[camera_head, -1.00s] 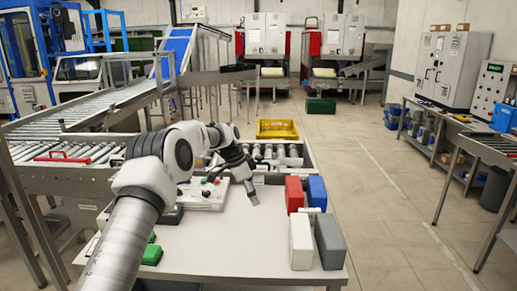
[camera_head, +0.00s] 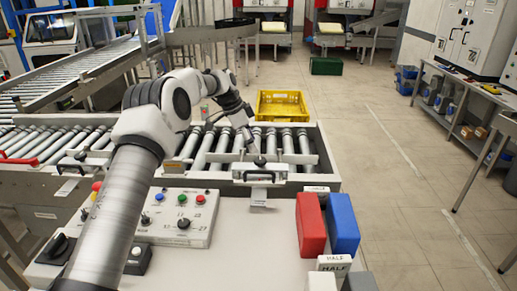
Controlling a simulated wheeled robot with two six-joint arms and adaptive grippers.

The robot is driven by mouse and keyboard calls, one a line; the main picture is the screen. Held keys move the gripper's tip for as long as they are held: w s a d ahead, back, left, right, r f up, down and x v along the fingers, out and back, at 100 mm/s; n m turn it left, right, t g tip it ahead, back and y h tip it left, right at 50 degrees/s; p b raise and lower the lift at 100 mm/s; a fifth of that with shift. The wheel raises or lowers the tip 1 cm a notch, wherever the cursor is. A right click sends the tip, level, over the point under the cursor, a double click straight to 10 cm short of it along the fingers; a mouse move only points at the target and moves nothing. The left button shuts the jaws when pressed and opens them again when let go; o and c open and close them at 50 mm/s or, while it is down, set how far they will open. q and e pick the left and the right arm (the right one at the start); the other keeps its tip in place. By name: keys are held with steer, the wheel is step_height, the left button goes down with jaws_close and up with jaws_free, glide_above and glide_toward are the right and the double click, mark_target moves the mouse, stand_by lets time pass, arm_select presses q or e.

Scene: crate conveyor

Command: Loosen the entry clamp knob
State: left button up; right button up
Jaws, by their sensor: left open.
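A metal clamp with a black knob (camera_head: 260,161) sits on the near rail of the roller conveyor, right of centre. A second, similar clamp with a dark knob (camera_head: 80,156) is on the rail at the left, partly near my arm. The small tags below both are too small to read, so I cannot tell which is the entry clamp. My left gripper (camera_head: 254,147) is open, pointing down just above the right knob. Whether it touches the knob is unclear. My right gripper is not in view.
A control panel (camera_head: 170,231) with buttons and knobs lies on the table below the conveyor. Red (camera_head: 311,224) and blue (camera_head: 342,222) blocks stand at the right. A yellow crate (camera_head: 281,104) is beyond the rollers (camera_head: 210,147). Bare table lies between panel and blocks.

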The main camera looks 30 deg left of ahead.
mark_target(259, 160)
arm_select(q)
steer(key=shift+d+f+p, duration=0.25)
steer(key=shift+d+f, duration=0.15)
steer(key=shift+f, duration=0.2)
steer(key=shift+d+f+p, duration=0.2)
steer(key=shift+d+f, duration=0.15)
steer(key=shift+f, duration=0.25)
steer(key=f, duration=0.1)
steer(key=w+f, duration=0.1)
steer(key=f, duration=0.1)
steer(key=shift+w+d+f, duration=0.1)
steer(key=shift+w+f, duration=0.1)
steer(key=shift+f, duration=0.1)
steer(key=shift+s+r, duration=0.1)
steer(key=shift+r, duration=0.05)
steer(key=shift+s+d+r, duration=0.1)
steer(key=c, duration=1)
steer(key=shift+c, duration=0.7)
